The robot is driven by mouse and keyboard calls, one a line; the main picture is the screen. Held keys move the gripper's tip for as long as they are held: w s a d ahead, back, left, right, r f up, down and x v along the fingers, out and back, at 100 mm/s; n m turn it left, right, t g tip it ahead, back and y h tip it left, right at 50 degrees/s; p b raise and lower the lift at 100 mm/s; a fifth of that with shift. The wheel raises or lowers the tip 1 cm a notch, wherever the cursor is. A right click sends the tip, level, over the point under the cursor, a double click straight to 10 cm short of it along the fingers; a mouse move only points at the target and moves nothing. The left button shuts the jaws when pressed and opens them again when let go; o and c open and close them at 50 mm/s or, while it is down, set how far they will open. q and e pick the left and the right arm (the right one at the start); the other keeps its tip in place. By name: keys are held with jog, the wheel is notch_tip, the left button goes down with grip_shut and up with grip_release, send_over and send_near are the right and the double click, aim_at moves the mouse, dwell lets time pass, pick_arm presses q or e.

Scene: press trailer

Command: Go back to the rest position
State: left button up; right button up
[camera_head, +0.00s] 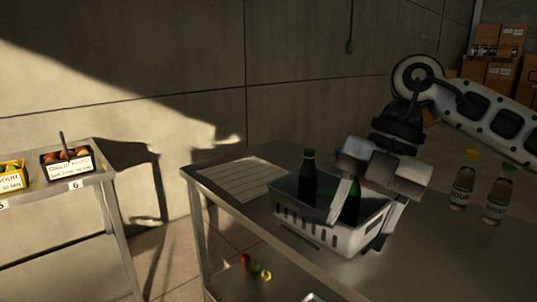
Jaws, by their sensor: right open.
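My right gripper (367,207) hangs from my right arm, which comes in from the right. Its two fingers are apart, with one in front of the basket's inside and the other at the basket's right side. A white and grey basket (318,232) stands on the metal table (233,199). A dark green bottle (308,178) stands upright in the basket. A second dark green bottle (350,205) is partly hidden behind the gripper's finger. I cannot tell whether the fingers touch the basket or the bottle. My left gripper is out of view.
Two labelled bottles, one with an orange cap (463,187) and one beside it (497,200), stand at the right. A pale slatted sheet (238,178) lies on the table. A side table (112,213) at the left bears fruit boxes. Cardboard boxes (500,75) are stacked at the back right.

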jog(key=s+a+f+n+g+y, duration=0.1)
jog(key=s+a+g+y, duration=0.15)
jog(key=a+y, duration=0.5)
jog(key=s+a+f+n+g+y, duration=0.15)
jog(key=s+a+y, duration=0.25)
jog(key=a+y, duration=0.4)
jog(key=w+d+f+m+t+h, duration=0.1)
jog(key=w+d+f+m+t, duration=0.2)
jog(key=m+t, duration=0.75)
jog(key=w+d+f+m+t, duration=0.2)
jog(key=w+f+m+t, duration=0.2)
jog(key=m+t, duration=0.6)
jog(key=d+f+m+t+h, duration=0.3)
jog(key=d+f+m+h, duration=0.25)
jog(key=f+h, duration=0.55)
jog(key=s+d+f+m+g+h, duration=0.2)
jog(key=s+d+f+g, duration=0.1)
jog(key=s+f, duration=0.4)
jog(key=s+d+f+m+g+h, duration=0.2)
jog(key=s+d+f+g, duration=0.2)
jog(key=s+f, duration=0.3)
notch_tip(320, 180, down, 4)
jog(key=shift+d+f, duration=0.1)
jog(key=shift+d, duration=0.05)
